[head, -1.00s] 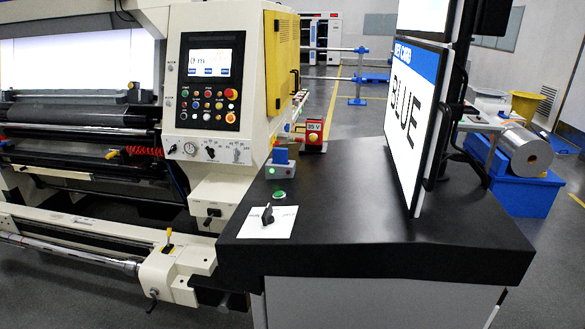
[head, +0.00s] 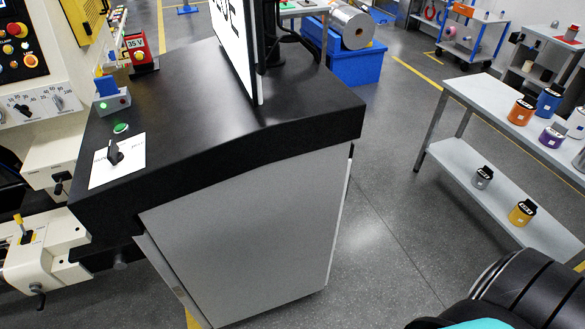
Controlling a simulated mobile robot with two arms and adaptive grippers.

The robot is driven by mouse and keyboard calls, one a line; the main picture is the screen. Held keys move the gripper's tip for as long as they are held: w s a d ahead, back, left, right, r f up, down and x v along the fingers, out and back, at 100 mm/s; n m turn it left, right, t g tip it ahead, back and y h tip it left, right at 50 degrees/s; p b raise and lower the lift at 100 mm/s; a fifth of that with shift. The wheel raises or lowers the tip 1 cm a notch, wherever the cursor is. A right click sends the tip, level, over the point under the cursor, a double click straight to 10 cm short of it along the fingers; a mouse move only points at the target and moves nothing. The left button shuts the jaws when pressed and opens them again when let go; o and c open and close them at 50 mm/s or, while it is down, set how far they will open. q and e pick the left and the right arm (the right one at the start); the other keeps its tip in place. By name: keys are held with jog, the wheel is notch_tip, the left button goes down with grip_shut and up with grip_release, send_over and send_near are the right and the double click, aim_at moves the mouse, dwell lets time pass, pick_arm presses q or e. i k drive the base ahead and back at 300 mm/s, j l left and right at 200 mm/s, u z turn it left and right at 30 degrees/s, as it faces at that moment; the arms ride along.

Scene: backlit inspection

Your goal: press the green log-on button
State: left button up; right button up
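A round green button (head: 121,128) sits on the left part of the black console top (head: 190,100). A white plate with a black rotary knob (head: 115,153) lies just in front of it. Behind the button stands a small grey box with a blue top (head: 110,98) and a small green light. I cannot read any label on the button. Neither of my grippers shows; only a dark, rounded part of my own body with a teal patch is in the bottom right corner.
A monitor (head: 238,45) stands on the console. Control panels are at the left. A grey two-tier table (head: 480,80) with coloured canisters is at the right. The floor between console and table is clear.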

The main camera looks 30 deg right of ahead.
aim_at(122, 126)
jog(key=j+z, duration=0.3)
jog(key=k+j+z, duration=0.3)
jog(key=j+z, duration=0.3)
jog(key=j, duration=0.2)
jog(key=k+j+z, duration=0.3)
jog(key=k+j, duration=0.15)
jog(key=j, duration=0.25)
jog(key=k+j+z, duration=0.15)
jog(key=j, duration=0.3)
jog(key=k+j, duration=0.15)
jog(key=j, duration=0.25)
jog(key=k+j+z, duration=0.15)
jog(key=j, duration=0.25)
jog(key=j+z, duration=0.3)
jog(key=j, duration=0.7)
jog(key=k, duration=0.05)
